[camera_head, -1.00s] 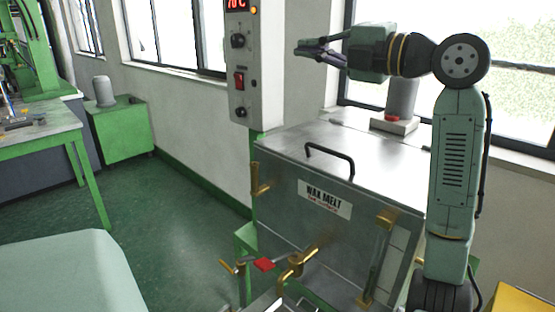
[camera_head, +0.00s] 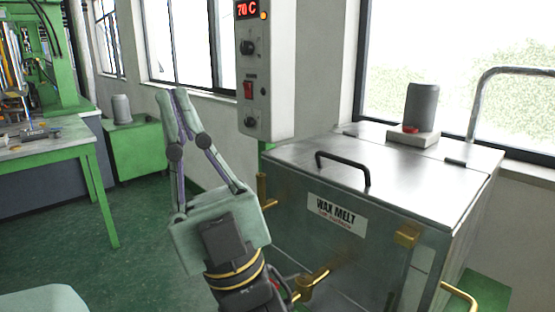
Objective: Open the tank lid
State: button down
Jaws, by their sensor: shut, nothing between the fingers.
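The wax melt tank (camera_head: 335,240) is a grey metal box with a "WAX MELT" label on its front. Its flat metal lid (camera_head: 410,165) lies closed on top. A black bar handle (camera_head: 343,160) stands up from the lid near its front left edge. My gripper (camera_head: 172,93) is to the left of the tank and points up, with its fingertips together and nothing between them. It is apart from the handle. My gripper's body and wrist hide part of the tank's lower left front.
A control box (camera_head: 265,75) reading 70 C hangs above the tank's left rear. A grey cylinder on a base (camera_head: 420,110) stands at the lid's back. Brass valves (camera_head: 308,285) jut from the front. A green bench (camera_head: 60,145) stands at left.

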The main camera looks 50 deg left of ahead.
aim_at(437, 194)
jog(key=i+l+u, duration=0.1)
jog(key=u, duration=0.3)
jog(key=i+l+u, duration=0.15)
jog(key=u, duration=0.25)
jog(key=l+u, duration=0.2)
jog(key=u, duration=0.2)
jog(key=i+l, duration=0.45)
